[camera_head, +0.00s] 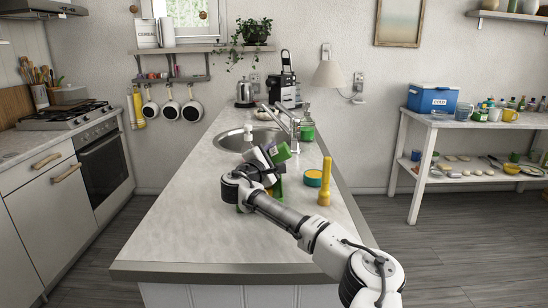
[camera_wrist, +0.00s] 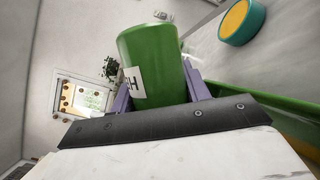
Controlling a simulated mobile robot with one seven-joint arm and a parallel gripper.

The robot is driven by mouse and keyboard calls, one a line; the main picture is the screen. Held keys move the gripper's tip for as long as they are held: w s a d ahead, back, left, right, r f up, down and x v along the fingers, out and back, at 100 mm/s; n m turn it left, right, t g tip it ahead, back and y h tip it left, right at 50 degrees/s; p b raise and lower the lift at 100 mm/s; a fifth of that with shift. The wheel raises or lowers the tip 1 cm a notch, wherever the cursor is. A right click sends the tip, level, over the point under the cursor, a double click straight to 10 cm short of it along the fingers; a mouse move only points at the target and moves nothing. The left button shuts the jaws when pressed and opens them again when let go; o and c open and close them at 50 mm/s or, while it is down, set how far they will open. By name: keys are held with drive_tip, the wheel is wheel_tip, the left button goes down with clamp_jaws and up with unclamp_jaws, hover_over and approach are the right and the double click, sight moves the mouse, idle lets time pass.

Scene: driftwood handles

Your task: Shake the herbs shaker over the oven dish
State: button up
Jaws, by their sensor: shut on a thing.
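My gripper (camera_head: 270,160) is shut on a green herbs shaker (camera_head: 281,152) above the counter. In the wrist view the shaker (camera_wrist: 154,62) fills the space between the purple fingers, and its white label carries a dark letter. In the head view the shaker is tilted. A green-walled thing (camera_wrist: 285,122) with a brownish inside shows at the right edge of the wrist view; it may be the oven dish. In the head view a green part (camera_head: 278,190) of it shows below my gripper, mostly hidden by my arm.
A yellow pepper-mill-shaped thing (camera_head: 324,182) and a round teal tin with a yellow top (camera_head: 313,178) stand right of my gripper. The sink (camera_head: 240,140) and tap (camera_head: 291,122) are behind it. The counter front (camera_head: 200,240) is clear.

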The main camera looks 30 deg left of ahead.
drive_tip(key=shift+r+p, duration=0.3)
drive_tip(key=shift+r, duration=0.4)
drive_tip(key=shift+f, duration=0.1)
drive_tip(key=shift+f+b, duration=0.55)
drive_tip(key=shift+f, duration=0.25)
drive_tip(key=shift+r, duration=0.1)
drive_tip(key=shift+r+p, duration=0.6)
drive_tip(key=shift+r, duration=0.2)
drive_tip(key=shift+f, duration=0.2)
